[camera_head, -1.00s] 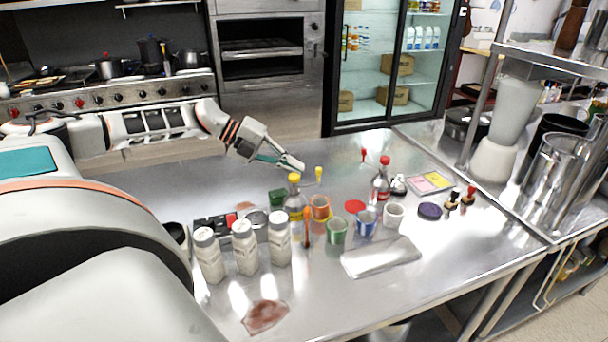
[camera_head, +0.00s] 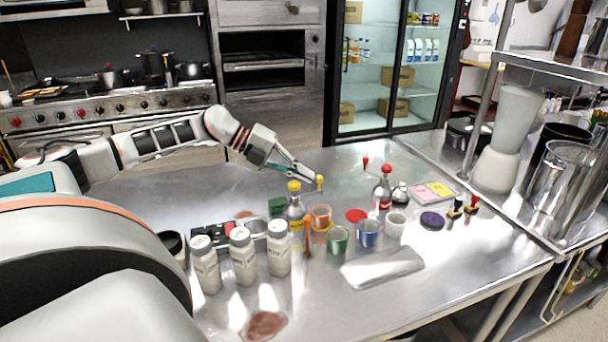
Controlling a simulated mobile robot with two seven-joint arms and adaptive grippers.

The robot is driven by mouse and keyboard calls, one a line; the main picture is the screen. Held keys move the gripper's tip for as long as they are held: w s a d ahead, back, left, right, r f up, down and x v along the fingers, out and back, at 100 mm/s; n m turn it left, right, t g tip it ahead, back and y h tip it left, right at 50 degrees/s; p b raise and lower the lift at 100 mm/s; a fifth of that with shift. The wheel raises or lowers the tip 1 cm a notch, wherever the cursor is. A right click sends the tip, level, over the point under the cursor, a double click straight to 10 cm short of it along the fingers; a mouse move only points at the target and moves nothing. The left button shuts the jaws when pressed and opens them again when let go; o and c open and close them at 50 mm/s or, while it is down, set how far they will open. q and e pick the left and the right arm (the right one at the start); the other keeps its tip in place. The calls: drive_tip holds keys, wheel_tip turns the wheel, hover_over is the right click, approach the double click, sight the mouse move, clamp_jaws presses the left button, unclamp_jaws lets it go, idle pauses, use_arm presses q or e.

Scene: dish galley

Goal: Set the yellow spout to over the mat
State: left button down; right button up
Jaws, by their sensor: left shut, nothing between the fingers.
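The yellow spout (camera_head: 319,183) is a small upright yellow piece just right of a clear bottle with a yellow cap (camera_head: 294,187), which stands on the steel counter. My left gripper (camera_head: 313,178) reaches in from the left, shut and empty. Its fingertips are right by the spout's left side; I cannot tell whether they touch it. A flat pale grey sheet (camera_head: 383,267) lies at the front of the counter. A flat red disc (camera_head: 356,215) lies behind the cups. I cannot tell for sure which of these is the mat. My right gripper is not in view.
White shakers (camera_head: 242,256) stand at front left. An orange cup (camera_head: 320,216), green cup (camera_head: 338,239), blue cup (camera_head: 368,233) and white cup (camera_head: 396,224) crowd near the bottle. A red-capped bottle (camera_head: 384,190) stands right.

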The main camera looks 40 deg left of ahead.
use_arm(q)
drive_tip(key=shift+d, duration=0.1)
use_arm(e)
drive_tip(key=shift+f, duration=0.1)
use_arm(q)
drive_tip(key=shift+w+d, duration=0.15)
drive_tip(key=shift+d, duration=0.35)
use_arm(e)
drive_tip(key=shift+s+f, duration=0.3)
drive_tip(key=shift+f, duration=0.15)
use_arm(q)
drive_tip(key=shift+a+f, duration=0.1)
drive_tip(key=shift+a, duration=0.05)
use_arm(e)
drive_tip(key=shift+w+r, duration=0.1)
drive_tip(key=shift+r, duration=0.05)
use_arm(q)
drive_tip(key=shift+a+b, duration=0.3)
drive_tip(key=shift+a, duration=0.35)
